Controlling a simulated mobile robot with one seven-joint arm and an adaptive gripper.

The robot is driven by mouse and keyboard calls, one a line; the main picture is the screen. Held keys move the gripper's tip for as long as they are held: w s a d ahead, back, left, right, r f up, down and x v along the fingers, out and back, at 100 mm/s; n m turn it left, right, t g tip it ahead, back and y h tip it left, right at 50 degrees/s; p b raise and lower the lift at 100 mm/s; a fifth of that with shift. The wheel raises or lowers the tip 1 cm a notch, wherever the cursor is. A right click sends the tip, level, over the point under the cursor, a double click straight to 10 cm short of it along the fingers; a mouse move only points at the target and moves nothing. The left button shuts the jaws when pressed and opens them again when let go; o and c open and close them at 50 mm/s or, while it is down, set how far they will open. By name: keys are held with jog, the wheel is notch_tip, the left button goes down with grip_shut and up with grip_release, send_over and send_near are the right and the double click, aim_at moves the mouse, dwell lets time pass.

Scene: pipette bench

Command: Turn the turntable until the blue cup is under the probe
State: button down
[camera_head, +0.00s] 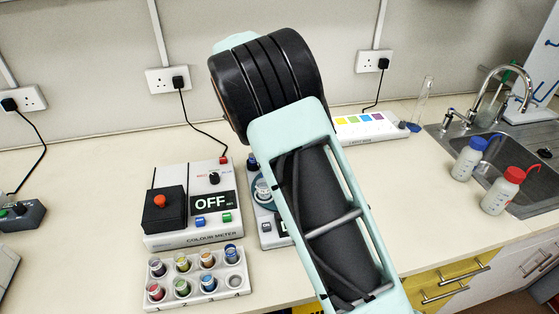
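My own pale green and black arm fills the middle of the view and my gripper is not in it. Behind the arm, at its left side, a white device (270,238) with a dark letter on its front is partly hidden. A round blue-rimmed part (258,200) shows on top of it and may be the turntable, with a small cup-like thing on it. I cannot tell the cup's colour or make out the probe. A white rack (240,288) in front holds several small cups with coloured contents, a blue one (208,283) among them.
A colour meter (190,238) reading OFF, with a black box and red knob, stands left of the device. A white box with coloured squares (384,133) is at the back right. Two bottles (467,162) stand by the sink (490,155).

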jog(key=c, duration=1.7)
grip_release()
jog(key=shift+r, duration=0.1)
